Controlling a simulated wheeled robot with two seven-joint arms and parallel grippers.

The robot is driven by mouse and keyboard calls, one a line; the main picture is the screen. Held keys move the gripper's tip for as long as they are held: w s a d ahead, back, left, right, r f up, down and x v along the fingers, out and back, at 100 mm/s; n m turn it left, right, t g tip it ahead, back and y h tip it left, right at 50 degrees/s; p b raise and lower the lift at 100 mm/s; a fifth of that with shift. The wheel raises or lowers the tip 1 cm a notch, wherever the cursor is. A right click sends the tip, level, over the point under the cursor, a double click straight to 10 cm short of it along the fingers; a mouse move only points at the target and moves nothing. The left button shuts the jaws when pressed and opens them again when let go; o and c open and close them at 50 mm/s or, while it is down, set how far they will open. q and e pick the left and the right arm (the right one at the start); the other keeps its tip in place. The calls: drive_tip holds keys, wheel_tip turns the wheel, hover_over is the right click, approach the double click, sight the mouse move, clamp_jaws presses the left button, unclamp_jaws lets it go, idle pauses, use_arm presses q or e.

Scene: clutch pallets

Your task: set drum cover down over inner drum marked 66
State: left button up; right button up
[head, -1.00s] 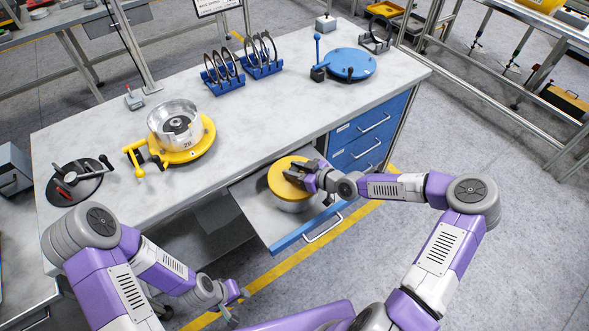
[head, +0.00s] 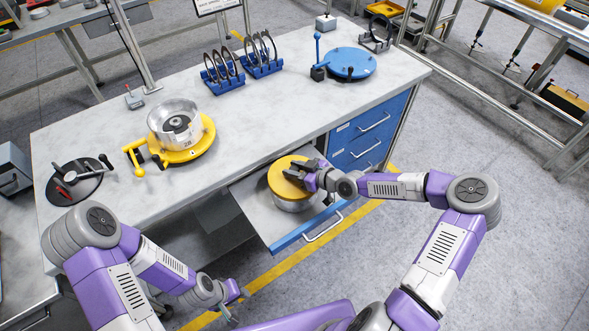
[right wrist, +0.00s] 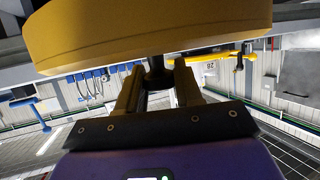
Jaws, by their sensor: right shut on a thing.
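The drum cover (head: 284,182) has a yellow top and a silver side, and is in the open drawer at the desk's front. My right gripper (head: 307,174) is at its top, shut on it. In the right wrist view the cover's yellow disc (right wrist: 150,32) fills the top, with a dark stem between my fingers (right wrist: 157,78). A silver inner drum (head: 174,123) sits on a yellow base on the desk; its label appears to read 28. I see no mark 66. My left gripper (head: 238,302) is low in front of the desk, empty, its fingers apart.
The open drawer (head: 248,205) juts from the desk. On the desktop are blue racks (head: 223,78) holding dark rings, a blue round fixture (head: 350,63) and a black disc with handles (head: 75,183). The desktop's middle (head: 260,125) is clear.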

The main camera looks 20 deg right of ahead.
drive_tip(key=shift+f+b, duration=0.25)
drive_tip(key=shift+b, duration=0.1)
idle(0.5)
drive_tip(key=o, duration=1.2)
drive_tip(key=shift+r+p, duration=3.4)
drive_tip(key=shift+r, duration=1.15)
